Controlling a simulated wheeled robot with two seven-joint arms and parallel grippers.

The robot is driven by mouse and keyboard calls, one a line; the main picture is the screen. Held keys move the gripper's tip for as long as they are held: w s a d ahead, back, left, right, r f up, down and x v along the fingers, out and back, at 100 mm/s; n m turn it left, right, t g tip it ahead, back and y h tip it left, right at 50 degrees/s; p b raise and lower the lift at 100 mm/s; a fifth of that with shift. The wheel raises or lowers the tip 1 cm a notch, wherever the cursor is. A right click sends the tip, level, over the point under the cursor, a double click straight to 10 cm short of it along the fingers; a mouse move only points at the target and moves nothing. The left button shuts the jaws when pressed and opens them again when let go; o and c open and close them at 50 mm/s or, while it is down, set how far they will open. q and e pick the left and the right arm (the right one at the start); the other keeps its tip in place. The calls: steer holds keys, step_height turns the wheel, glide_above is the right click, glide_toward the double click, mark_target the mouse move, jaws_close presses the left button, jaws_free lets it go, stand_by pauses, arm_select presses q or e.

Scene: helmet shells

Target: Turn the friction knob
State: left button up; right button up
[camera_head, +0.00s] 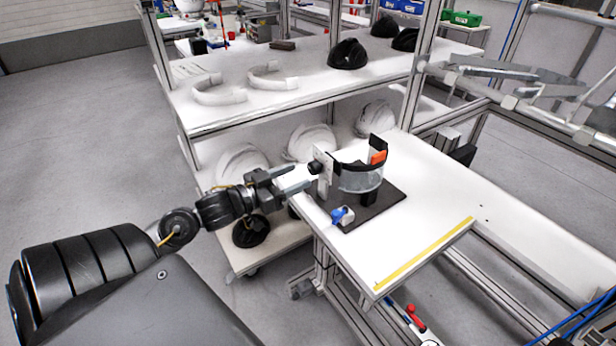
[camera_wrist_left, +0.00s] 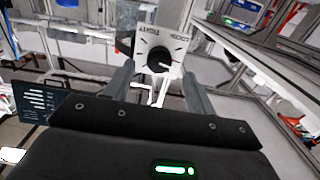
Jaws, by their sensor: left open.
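The friction knob (camera_wrist_left: 160,58) is a round black knob with a white pointer mark, on a white dial plate with printed words. It sits just beyond my fingertips in the left wrist view. In the head view the knob (camera_head: 315,167) faces left on the fixture (camera_head: 378,205), which has a dark base and a clear curved visor. My left gripper (camera_head: 298,180) is open and empty, its fingers pointing at the knob from the left. The fingers (camera_wrist_left: 158,78) show on both sides below the dial, apart from the knob. My right gripper is not in view.
The fixture stands on a white table (camera_head: 440,200) with a yellow strip (camera_head: 425,252) along its front edge. A blue-and-white part (camera_head: 342,215) sits on the base's near corner. A shelf (camera_head: 310,90) behind holds white bands and dark helmet shells. Metal posts rise nearby.

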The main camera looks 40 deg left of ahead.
mark_target(311, 170)
arm_select(q)
steer(key=b+x, duration=0.1)
steer(key=x, duration=0.2)
steer(key=shift+w+d, duration=0.1)
steer(key=shift+w, duration=0.2)
steer(key=shift+w+d, duration=0.15)
steer(key=shift+w, duration=0.35)
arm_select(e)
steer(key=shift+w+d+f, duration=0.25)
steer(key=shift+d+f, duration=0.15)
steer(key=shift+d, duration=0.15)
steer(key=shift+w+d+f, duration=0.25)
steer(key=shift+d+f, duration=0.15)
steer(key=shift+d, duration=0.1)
arm_select(q)
steer(key=shift+c, duration=0.3)
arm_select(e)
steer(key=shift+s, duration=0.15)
arm_select(q)
steer(key=c, duration=0.9)
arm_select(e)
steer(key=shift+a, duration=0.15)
